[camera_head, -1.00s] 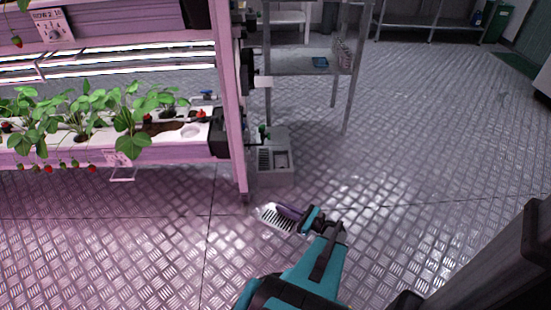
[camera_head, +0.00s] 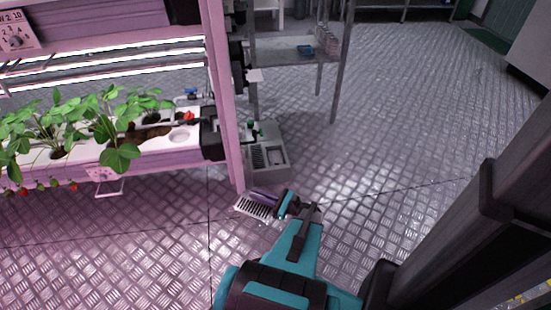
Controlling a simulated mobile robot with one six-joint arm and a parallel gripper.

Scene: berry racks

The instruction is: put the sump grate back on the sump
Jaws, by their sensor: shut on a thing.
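The sump (camera_head: 267,172) is a grey box on the floor by the rack's end post. Its top shows a slotted part on the left and an open, lighter recess on the right. The sump grate (camera_head: 254,207) is a pale slotted plate with a purple bar along its upper edge. My gripper (camera_head: 276,199) is shut on the grate at its right end and holds it in front of the sump, apart from it in the picture. The jaws partly hide that end. The grate's height above the floor is hard to tell.
The pink rack post (camera_head: 229,120) stands close to the left of the sump. A planted gutter (camera_head: 150,148) with strawberry plants juts out on the left. A metal shelf stand (camera_head: 290,45) is behind the sump. The floor (camera_head: 390,150) to the right is clear.

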